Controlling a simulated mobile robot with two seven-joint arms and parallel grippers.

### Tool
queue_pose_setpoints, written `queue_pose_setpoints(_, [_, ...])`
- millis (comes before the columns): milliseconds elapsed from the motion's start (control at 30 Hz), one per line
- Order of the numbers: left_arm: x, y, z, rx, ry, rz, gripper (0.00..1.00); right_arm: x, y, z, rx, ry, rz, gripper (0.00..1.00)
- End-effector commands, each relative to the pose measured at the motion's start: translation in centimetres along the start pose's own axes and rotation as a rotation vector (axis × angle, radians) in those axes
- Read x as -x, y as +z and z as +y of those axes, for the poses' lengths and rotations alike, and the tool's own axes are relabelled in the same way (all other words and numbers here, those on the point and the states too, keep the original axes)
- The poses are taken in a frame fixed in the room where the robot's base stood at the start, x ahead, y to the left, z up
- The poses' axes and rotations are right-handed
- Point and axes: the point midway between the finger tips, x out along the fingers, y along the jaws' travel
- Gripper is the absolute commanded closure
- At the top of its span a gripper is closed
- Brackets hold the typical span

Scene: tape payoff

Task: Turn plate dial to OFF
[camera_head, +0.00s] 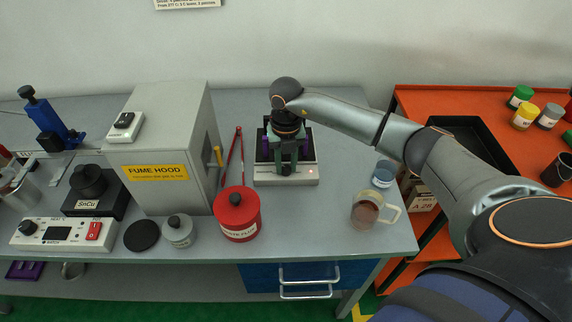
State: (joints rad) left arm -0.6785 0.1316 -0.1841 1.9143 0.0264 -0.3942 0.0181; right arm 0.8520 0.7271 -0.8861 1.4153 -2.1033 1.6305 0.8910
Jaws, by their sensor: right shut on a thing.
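The hot plate (268,178) is a low unit with a pale front strip and a dark top, in the middle of the bench. A small reddish light shows at the right of its front. My right gripper (286,170) points down over this front, its fingers shut on what appears to be the plate dial. The fingers hide the dial, so its setting cannot be read. A purple object on the plate is mostly hidden behind the gripper. My left gripper is not in view.
A red waste flux can (237,214) and red tongs (230,160) stand left of the plate, beside the grey fume hood (150,140). A glass mug (366,214) and a small jar (384,174) stand to the right. The bench front before the plate is clear.

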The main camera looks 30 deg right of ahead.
Motion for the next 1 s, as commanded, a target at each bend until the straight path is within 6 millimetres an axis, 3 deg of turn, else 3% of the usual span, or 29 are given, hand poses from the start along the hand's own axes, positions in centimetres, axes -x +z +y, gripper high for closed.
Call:
queue_pose_setpoints(600, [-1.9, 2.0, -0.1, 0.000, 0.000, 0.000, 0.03, 0.0, 0.1, 0.0, 0.497, -0.001, -0.004, 1.00])
queue_pose_setpoints(1000, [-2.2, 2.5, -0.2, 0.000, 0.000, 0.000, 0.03, 0.1, 0.1, 0.0, 0.641, -0.001, -0.005, 1.00])
